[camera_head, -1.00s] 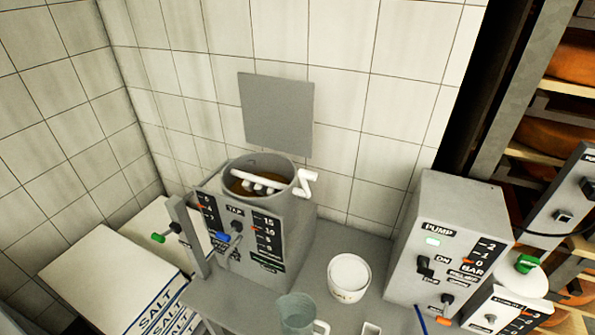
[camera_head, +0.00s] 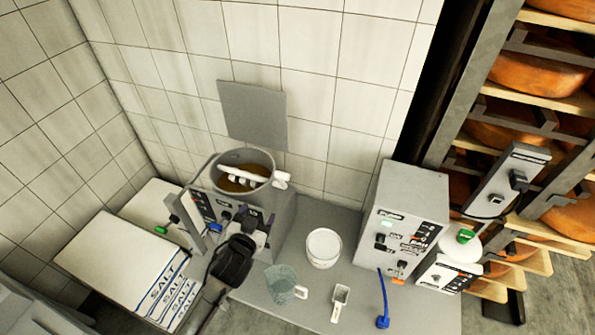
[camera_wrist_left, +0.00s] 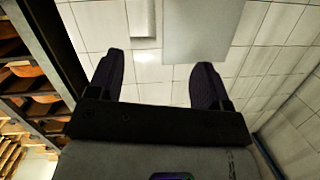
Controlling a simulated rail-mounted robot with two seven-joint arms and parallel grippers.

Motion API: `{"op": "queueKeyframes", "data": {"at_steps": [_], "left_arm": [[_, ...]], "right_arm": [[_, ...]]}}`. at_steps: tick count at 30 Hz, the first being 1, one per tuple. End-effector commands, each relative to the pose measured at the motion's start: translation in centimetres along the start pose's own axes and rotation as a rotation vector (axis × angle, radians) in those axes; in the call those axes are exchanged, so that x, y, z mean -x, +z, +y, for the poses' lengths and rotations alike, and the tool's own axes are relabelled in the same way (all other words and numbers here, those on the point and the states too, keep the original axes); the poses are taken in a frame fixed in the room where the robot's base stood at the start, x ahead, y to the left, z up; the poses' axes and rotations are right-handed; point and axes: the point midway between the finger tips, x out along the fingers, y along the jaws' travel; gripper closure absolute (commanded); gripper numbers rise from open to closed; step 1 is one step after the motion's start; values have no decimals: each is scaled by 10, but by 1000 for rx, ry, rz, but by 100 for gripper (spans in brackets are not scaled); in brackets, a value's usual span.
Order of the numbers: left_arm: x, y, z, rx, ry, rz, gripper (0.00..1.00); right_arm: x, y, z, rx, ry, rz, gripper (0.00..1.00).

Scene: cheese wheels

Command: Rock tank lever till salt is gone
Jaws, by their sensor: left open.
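The grey tank (camera_head: 284,212) stands at the back left of the bench, with brown liquid (camera_head: 238,186) inside. A white bar with paddles (camera_head: 246,174) crosses its opening and ends in a white handle (camera_head: 282,180) at the right rim. My left gripper (camera_head: 253,218) is in front of the tank's control panel, below the white handle and apart from it, and covers part of the panel. In the left wrist view its two fingers (camera_wrist_left: 158,85) are spread with nothing between them. I cannot see any salt in the tank. My right gripper is not in view.
A white tub (camera_head: 323,247), a clear jug (camera_head: 282,285) and a small scoop (camera_head: 340,301) stand on the bench (camera_head: 310,317). The pump box (camera_head: 395,225) is at the right. Salt bags (camera_head: 125,262) lie at the left.

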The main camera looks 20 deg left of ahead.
Motion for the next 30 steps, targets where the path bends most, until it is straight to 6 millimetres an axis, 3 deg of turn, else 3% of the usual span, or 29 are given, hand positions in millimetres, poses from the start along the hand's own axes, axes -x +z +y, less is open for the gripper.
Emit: {"op": "queueKeyframes", "data": {"at_steps": [6, 13, 30], "left_arm": [[3, -31, 10, 117, 76, 189, 28], [-8, -38, 12, 176, 91, 206, 28], [-103, -58, 19, 173, 90, 203, 28]], "right_arm": [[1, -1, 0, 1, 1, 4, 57], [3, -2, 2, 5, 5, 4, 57], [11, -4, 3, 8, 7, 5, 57]]}}
